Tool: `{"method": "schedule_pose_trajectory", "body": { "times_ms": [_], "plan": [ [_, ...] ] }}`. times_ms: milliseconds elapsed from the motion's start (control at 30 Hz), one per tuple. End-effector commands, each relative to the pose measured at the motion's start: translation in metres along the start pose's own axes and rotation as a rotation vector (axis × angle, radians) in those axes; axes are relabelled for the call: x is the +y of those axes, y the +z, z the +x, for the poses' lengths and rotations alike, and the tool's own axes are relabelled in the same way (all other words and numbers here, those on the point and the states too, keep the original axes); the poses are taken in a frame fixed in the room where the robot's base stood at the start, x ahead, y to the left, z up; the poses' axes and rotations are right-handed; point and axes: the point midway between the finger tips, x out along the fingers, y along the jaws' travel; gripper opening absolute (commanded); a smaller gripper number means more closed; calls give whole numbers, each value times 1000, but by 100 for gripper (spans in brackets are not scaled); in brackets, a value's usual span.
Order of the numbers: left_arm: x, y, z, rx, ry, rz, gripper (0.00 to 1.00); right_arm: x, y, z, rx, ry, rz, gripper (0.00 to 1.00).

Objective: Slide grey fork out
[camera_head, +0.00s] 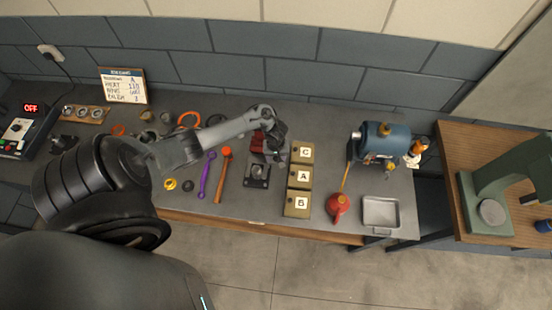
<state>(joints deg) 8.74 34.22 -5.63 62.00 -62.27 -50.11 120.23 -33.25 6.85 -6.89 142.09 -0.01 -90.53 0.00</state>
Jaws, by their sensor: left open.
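My left arm comes in from the left and reaches over the bench. My left gripper (279,156) is open and points down, just left of the tan block marked C (302,153). A dark fixture with a base plate (257,183) stands below and left of the gripper. A red part (257,141) shows beside the gripper, partly covered by my arm. I cannot clearly pick out the grey fork; it may be hidden by the gripper or too small to tell. My right gripper is not in view.
Blocks A (300,176) and B (297,204) continue the row right of the gripper. A purple wrench (206,176) and an orange-headed hammer (223,175) lie left. A red oil can (337,206), grey tray (381,213) and blue motor (383,140) stand right.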

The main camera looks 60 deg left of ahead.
Motion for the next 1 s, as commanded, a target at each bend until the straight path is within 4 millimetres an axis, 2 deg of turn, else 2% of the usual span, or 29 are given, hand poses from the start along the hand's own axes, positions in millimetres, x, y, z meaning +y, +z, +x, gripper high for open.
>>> {"method": "schedule_pose_trajectory", "body": {
  "times_ms": [400,733,1000],
  "plan": [
    [0,0,6,0,1,0,51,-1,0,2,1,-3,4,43],
    [0,0,6,0,0,0,1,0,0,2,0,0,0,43],
    [1,0,6,1,1,1,0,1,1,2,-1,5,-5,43]
  ]
}}
